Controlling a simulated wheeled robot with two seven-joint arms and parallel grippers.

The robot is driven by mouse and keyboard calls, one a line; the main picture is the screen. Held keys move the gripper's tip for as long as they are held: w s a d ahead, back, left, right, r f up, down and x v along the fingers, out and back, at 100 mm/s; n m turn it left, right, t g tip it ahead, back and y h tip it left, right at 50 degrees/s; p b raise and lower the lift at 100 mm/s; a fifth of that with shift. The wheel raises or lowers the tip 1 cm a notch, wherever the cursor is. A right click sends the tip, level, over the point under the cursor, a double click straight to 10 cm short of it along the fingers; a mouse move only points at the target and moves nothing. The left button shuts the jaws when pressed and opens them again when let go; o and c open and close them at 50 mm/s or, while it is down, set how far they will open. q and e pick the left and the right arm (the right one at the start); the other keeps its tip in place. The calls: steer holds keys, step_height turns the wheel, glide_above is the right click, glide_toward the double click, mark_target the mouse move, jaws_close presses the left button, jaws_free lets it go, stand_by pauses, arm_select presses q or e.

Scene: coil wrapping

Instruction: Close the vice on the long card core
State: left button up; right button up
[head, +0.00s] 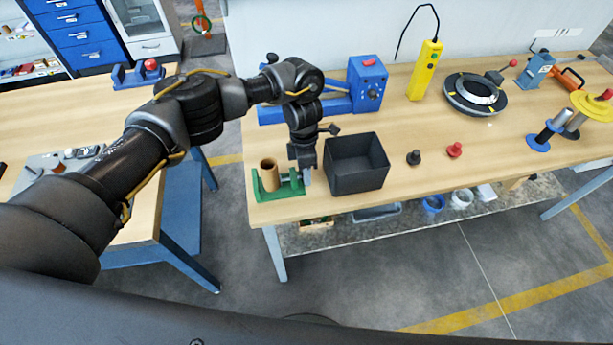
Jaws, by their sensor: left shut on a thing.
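The green vice (279,192) sits at the near left corner of the right-hand workbench. The brown card core (268,176) stands upright between its jaws; whether both jaws touch it I cannot tell. My left gripper (305,172) points down at the right end of the vice, beside the core. It is shut on a part of the vice there, mostly hidden by the fingers. My right gripper is not in view.
A black open bin (356,165) stands just right of my left gripper. Behind are a blue machine (368,84) and a yellow pendant (425,70). Black (413,158) and red (455,150) knobs lie further right. The bench's front edge is close to the vice.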

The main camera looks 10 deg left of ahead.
arm_select(q)
steer(key=shift+f+g+b, duration=0.25)
steer(key=shift+g+b, duration=0.1)
steer(key=shift+g, duration=0.05)
steer(key=shift+r, duration=0.1)
steer(key=o, duration=1)
steer(key=shift+r, duration=0.1)
steer(key=shift+r, duration=0.1)
steer(key=b+v, duration=0.2)
steer(key=v, duration=0.8)
steer(key=shift+w+a+r+b, duration=0.2)
steer(key=shift+a+r+b, duration=0.05)
steer(key=shift+b, duration=0.05)
